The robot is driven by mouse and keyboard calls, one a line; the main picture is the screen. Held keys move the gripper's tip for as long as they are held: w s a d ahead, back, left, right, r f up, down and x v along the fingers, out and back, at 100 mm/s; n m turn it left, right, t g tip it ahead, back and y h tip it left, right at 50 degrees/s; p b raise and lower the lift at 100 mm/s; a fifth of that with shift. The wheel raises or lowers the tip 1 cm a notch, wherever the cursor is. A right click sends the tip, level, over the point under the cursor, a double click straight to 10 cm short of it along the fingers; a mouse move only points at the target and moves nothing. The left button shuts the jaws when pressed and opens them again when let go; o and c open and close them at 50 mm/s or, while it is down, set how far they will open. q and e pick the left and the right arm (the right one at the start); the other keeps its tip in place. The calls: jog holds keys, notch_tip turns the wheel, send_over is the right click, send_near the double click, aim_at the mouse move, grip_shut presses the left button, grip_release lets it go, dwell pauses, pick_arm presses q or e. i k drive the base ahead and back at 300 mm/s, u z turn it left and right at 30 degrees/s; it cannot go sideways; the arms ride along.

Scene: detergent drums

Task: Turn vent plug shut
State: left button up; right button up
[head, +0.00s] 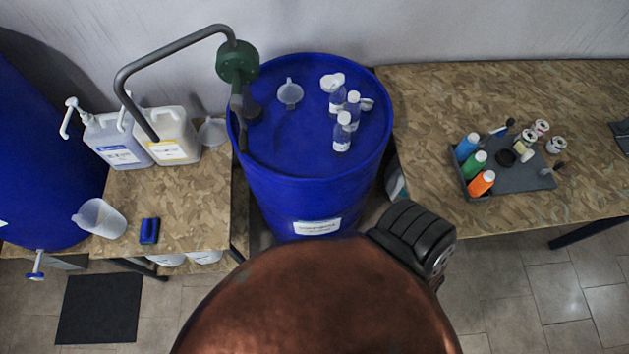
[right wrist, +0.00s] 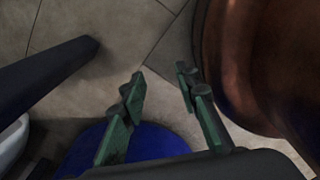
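The blue drum (head: 290,190) stands upright in the middle of the head view, with a pale label on its front. On its lid are a pump with a green head (head: 238,62) and a bent grey pipe, and a small dark fitting (head: 253,112) at the pump's foot. I cannot make out for certain which part is the vent plug. My right gripper (right wrist: 160,78) is open and empty in the right wrist view, its green fingers apart above the floor. A blue round surface (right wrist: 150,145) lies partly behind it. My left gripper is not in view.
A translucent funnel (head: 290,93) and several small bottles (head: 342,132) stand on the lid. The left bench (head: 190,215) holds jugs, a beaker (head: 100,217) and a blue object (head: 149,231). The right bench (head: 420,150) holds a grey tray (head: 525,183) with coloured bottles.

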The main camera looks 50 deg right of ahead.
aim_at(367, 104)
jog(key=z, duration=1.5)
jog(key=i, duration=0.5)
jog(key=u, duration=0.1)
